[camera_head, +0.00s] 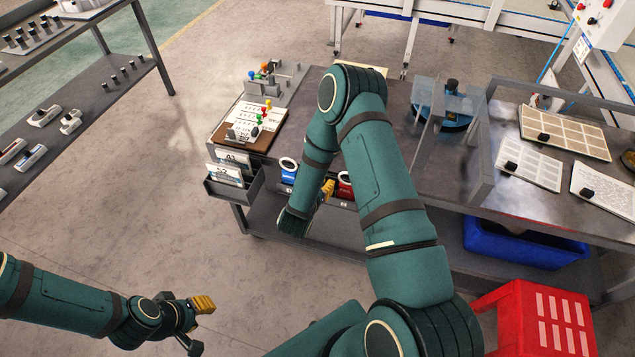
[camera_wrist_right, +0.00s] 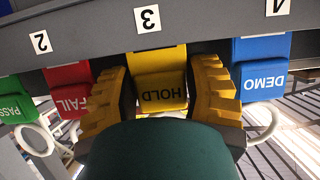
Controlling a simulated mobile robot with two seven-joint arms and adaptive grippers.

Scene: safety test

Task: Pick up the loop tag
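Several coloured loop tags sit in a row at a grey numbered rail (camera_wrist_right: 95,48) in the right wrist view: green PASS (camera_wrist_right: 14,103), red FAIL (camera_wrist_right: 70,96), yellow HOLD (camera_wrist_right: 158,85) under label 3, and blue DEMO (camera_wrist_right: 263,70). My right gripper (camera_wrist_right: 160,75) has one yellow finger on each side of the HOLD tag, with hardly any gap; I cannot tell whether they press on it. Its loop is hidden. In the head view my right gripper (camera_head: 328,188) is between a blue tag (camera_head: 288,177) and a red tag (camera_head: 345,188). My left gripper (camera_head: 198,325) is open and empty.
The workbench (camera_head: 400,160) holds a white board (camera_head: 254,120), a blue round fixture (camera_head: 450,108) and trays (camera_head: 563,131). A grey card holder (camera_head: 235,190) is left of the tags. A blue bin (camera_head: 525,245) and red stool (camera_head: 540,320) stand at the right.

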